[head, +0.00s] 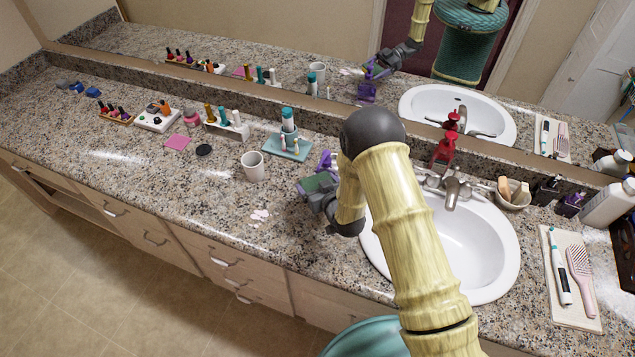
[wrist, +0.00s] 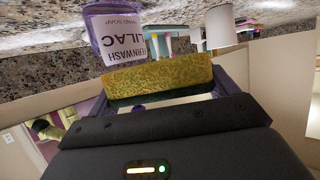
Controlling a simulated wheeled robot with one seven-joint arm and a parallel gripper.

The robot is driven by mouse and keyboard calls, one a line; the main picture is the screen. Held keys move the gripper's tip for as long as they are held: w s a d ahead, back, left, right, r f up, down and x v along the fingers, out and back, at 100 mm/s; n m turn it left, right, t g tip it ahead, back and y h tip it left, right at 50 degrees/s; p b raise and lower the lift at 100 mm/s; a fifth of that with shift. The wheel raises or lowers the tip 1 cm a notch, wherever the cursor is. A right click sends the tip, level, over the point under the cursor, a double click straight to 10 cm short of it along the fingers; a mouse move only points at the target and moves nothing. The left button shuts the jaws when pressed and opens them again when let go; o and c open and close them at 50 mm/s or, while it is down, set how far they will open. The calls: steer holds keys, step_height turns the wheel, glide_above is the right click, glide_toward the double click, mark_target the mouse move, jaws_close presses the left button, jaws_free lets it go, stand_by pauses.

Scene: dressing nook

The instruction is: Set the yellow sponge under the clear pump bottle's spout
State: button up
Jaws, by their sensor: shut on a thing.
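My gripper (head: 318,190) is shut on the yellow sponge (wrist: 160,78), which has a dark green layer along one face. In the head view the sponge (head: 320,182) shows its green side, held low over the counter left of the sink. A see-through pump bottle with purple contents and a white lilac hand soap label (wrist: 117,38) is close beyond the sponge in the wrist view. In the head view only its purple top (head: 325,161) shows behind the gripper; my arm hides the rest. I cannot tell whether the sponge touches the bottle or counter.
A white cup (head: 252,166) stands left of my gripper. A pale spill (head: 259,216) lies on the counter in front. A blue tray (head: 288,146) with bottles is behind. The sink (head: 470,250) and a red dispenser (head: 447,140) are to the right. The front-left counter is clear.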

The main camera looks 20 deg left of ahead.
steer(key=shift+f, duration=0.1)
steer(key=shift+f+b, duration=0.3)
steer(key=shift+b, duration=0.05)
steer(key=o, duration=0.8)
steer(key=shift+c, duration=0.2)
steer(key=shift+r, duration=0.1)
steer(key=shift+r+p, duration=0.4)
steer(key=shift+p, duration=0.05)
steer(key=b+v, duration=0.2)
steer(key=v, duration=1)
steer(key=shift+f+b, duration=0.25)
steer(key=shift+b, duration=0.05)
